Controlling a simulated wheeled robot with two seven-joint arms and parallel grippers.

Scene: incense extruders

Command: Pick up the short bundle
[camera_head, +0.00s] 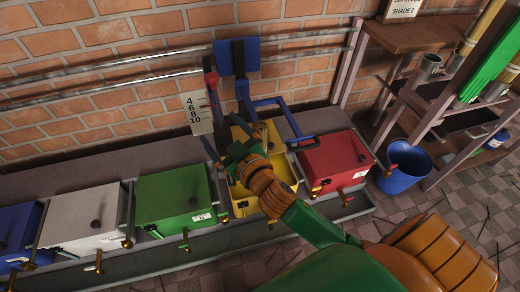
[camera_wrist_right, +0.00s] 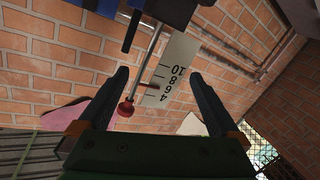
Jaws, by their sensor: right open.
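On the rack at the right of the head view are a bundle of bright green sticks (camera_head: 490,75) and tan bundles (camera_head: 484,28), cut by the frame edge. I cannot tell which is the short bundle. My right gripper (camera_head: 233,142) is above the yellow extruder box (camera_head: 243,203), far left of the rack. In the right wrist view its jaws (camera_wrist_right: 160,85) are open with nothing held between them. A red knob (camera_wrist_right: 126,107) and number scale (camera_wrist_right: 172,70) show beyond the fingers. No bundle shows in that view. My left gripper is not in view.
Green (camera_head: 172,196), white (camera_head: 84,215) and red (camera_head: 336,160) boxes line the bench beside the yellow one. A blue frame (camera_head: 282,113) rises behind. A blue bucket (camera_head: 402,168) stands between bench and rack. Thin sticks lie scattered on the tiled floor (camera_head: 450,210).

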